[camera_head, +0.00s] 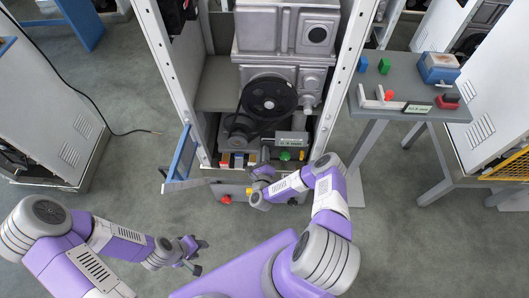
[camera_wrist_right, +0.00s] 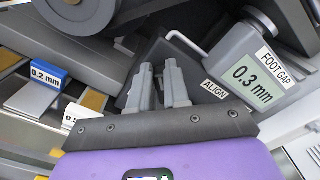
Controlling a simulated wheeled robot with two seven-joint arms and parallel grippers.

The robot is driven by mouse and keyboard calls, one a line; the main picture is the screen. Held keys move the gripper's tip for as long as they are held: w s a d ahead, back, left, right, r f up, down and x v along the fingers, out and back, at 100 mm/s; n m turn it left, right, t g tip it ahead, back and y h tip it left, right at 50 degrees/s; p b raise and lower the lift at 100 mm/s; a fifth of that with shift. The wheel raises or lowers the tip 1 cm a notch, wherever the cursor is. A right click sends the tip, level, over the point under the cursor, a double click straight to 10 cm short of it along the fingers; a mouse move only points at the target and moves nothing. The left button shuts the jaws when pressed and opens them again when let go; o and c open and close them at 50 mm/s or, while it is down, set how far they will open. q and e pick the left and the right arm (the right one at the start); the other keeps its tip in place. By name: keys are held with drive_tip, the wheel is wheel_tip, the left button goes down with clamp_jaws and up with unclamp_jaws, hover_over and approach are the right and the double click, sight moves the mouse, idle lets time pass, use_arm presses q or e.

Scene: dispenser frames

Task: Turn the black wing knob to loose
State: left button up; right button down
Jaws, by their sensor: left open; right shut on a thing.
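My right gripper (camera_wrist_right: 162,85) is shut at a dark grey plate with an ALIGN label (camera_wrist_right: 215,91). The black wing knob is hidden between its fingers, and I cannot make out its angle. In the head view my right gripper (camera_head: 258,183) is low at the front of the machine. A grey readout box (camera_wrist_right: 252,80) marked FOOT GAP shows 0.3 mm, right of the fingers. My left gripper (camera_head: 195,257) is open and empty over the floor, well away from the machine.
A blue 0.2 mm tag (camera_wrist_right: 50,74) and a partly covered white tag (camera_wrist_right: 76,118) lie left of the fingers. Cabinet posts (camera_head: 338,75) flank the machine. A blue-edged panel (camera_head: 181,158) sticks out at left. A grey side table (camera_head: 400,68) with small blocks stands right.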

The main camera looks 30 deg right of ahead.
drive_tip(key=n, duration=0.3)
drive_tip(key=n+p, duration=0.1)
drive_tip(key=n, duration=0.1)
drive_tip(key=f+n, duration=0.1)
drive_tip(key=n, duration=0.2)
drive_tip(key=shift+w+n+p, duration=0.2)
drive_tip(key=shift+n+p, duration=0.1)
idle(0.3)
drive_tip(key=c, duration=1.1)
unclamp_jaws()
drive_tip(key=shift+d, duration=0.1)
drive_tip(key=shift+f, duration=0.1)
drive_tip(key=shift+a, duration=0.2)
drive_tip(key=shift+s+a, duration=0.15)
drive_tip(key=shift+s, duration=0.15)
drive_tip(key=p+v, duration=0.2)
drive_tip(key=v, duration=0.4)
drive_tip(key=shift+s+a, duration=0.2)
drive_tip(key=shift+s, duration=0.1)
